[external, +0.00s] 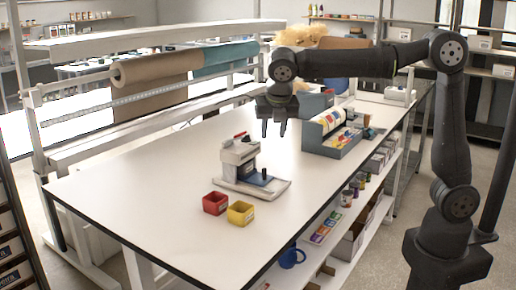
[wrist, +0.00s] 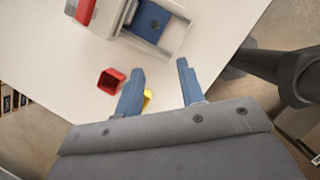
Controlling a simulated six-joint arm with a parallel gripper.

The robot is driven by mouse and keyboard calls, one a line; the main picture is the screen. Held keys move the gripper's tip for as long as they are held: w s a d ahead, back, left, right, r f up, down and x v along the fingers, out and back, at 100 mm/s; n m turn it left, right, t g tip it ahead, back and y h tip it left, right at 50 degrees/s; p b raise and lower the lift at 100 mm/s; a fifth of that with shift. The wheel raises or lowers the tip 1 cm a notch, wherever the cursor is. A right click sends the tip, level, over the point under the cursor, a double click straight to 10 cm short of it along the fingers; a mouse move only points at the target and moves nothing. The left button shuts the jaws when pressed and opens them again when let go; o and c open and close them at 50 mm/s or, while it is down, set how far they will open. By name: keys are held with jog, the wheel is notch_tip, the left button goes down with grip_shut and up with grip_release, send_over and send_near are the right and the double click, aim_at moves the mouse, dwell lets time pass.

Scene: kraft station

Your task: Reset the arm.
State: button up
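My gripper (external: 273,129) hangs in the air above the white worktable (external: 130,185), pointing down. Its two fingers are apart with nothing between them, as the wrist view also shows (wrist: 158,84). A grey and white device (external: 238,160) with a blue pad stands on the table, below and to the left of my gripper in the external view. In the wrist view the device (wrist: 180,38) shows at the top, cut off by the edge. My arm reaches in from the right, bent at the elbow.
A red bin (external: 215,203) and a yellow bin (external: 240,213) sit in front of the device. A grey-blue organizer (external: 332,132) with colourful items stands behind and to the right. Paper rolls (external: 155,72) line the back left. The left part of the table is clear.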

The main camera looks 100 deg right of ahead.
jog(key=s+d+f+m+y, duration=0.1)
jog(key=f+m, duration=0.3)
jog(key=d+f+m+y, duration=0.1)
jog(key=d+f+m, duration=0.1)
jog(key=f+m, duration=0.2)
jog(key=s+d+f+m+y, duration=0.1)
jog(key=d+f+m+y, duration=0.1)
jog(key=f+m, duration=0.3)
jog(key=shift+s+f, duration=0.3)
jog(key=shift+f, duration=0.2)
jog(key=shift+w+a+f+m, duration=0.15)
jog(key=shift+f+m, duration=0.25)
jog(key=shift+f, duration=0.2)
jog(key=shift+w+d+f+m, duration=0.1)
jog(key=shift+w+f+m, duration=0.05)
jog(key=shift+f+m, duration=0.35)
